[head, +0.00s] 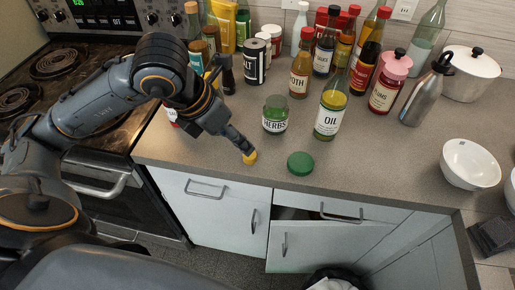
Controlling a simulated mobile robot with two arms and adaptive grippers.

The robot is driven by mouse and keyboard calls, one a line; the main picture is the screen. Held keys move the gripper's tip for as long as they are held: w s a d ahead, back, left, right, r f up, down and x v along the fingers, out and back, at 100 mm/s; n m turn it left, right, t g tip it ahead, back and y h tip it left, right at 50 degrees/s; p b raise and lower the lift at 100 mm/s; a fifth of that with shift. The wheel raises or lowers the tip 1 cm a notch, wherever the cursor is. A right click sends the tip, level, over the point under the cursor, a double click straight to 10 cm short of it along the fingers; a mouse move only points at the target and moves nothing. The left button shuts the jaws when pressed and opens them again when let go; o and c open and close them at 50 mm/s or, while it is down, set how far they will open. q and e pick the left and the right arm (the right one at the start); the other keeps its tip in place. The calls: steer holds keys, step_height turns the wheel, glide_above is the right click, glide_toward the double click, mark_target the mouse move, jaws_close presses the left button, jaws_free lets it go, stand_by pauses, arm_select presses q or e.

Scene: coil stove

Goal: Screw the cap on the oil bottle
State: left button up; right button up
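The oil bottle (328,121), clear with yellow oil and a white OIL label, stands upright on the counter. Its narrow neck rises among the bottles behind, and I see no cap on it. A small yellow cap (250,158) is near the counter's front edge, left of the bottle. My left gripper (244,150) reaches down from the left with its fingertips at the cap, partly covering it. I cannot tell whether the fingers grip the cap or only touch it, or whether the cap rests on the counter. My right gripper is not recognisable in view.
A HERBS jar (275,115) stands beside the oil bottle, and a green lid (300,163) lies in front. Several bottles and jars crowd behind. A steel flask (426,95), a lidded white pot (470,75) and a white bowl (469,165) are at right. The counter before the flask is clear.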

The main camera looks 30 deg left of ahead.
arm_select(q)
steer(key=shift+w+a+r+y, duration=0.15)
steer(key=shift+a+y, duration=0.25)
steer(key=shift+a, duration=0.5)
glide_above(250, 157)
steer(key=s+a, duration=0.1)
steer(key=s, duration=0.1)
step_height(250, 157, down, 8)
steer(key=shift+a+r+p, duration=0.1)
steer(key=shift+p, duration=0.2)
steer(key=shift+s, duration=0.1)
